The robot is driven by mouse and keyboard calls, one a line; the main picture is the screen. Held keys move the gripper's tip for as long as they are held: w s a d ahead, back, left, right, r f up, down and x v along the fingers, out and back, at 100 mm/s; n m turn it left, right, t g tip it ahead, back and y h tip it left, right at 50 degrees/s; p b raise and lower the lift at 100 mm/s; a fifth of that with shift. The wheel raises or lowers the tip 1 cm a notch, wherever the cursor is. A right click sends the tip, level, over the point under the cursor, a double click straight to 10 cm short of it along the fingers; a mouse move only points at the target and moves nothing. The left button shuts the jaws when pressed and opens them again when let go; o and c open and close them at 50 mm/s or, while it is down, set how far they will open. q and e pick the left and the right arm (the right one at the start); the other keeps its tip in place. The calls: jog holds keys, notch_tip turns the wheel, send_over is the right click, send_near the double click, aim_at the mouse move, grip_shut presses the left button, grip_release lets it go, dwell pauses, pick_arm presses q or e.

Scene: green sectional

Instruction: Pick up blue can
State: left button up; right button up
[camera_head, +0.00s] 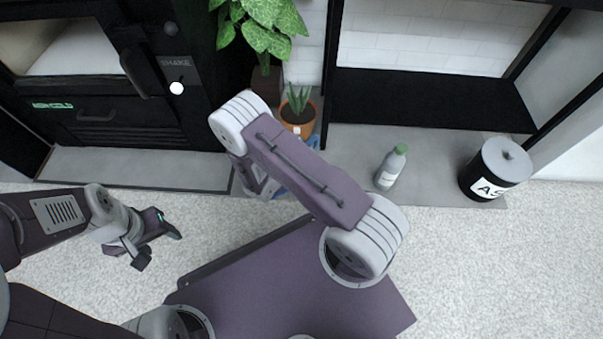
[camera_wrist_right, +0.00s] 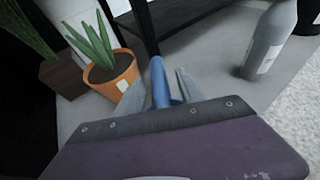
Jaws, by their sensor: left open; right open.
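The blue can (camera_head: 313,142) is mostly hidden behind my right arm in the head view. Only small blue parts show, near the potted plant on the grey ledge. In the right wrist view, a narrow upright blue part of the can (camera_wrist_right: 158,88) shows between the fingers of my right gripper (camera_wrist_right: 160,80). The right gripper is open, with one finger on each side of the blue part; contact cannot be told. Its lower portion is hidden by the gripper body. My left gripper (camera_head: 158,248) is open and empty over the pale carpet at the left.
An orange pot (camera_wrist_right: 112,73) with a spiky plant stands close beside the can. A grey bottle with a green cap (camera_head: 391,167) and a black canister (camera_head: 495,170) stand to the right on the ledge. A black shelf post (camera_head: 331,75) rises just behind.

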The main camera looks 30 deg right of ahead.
grip_shut()
dwell(1.3)
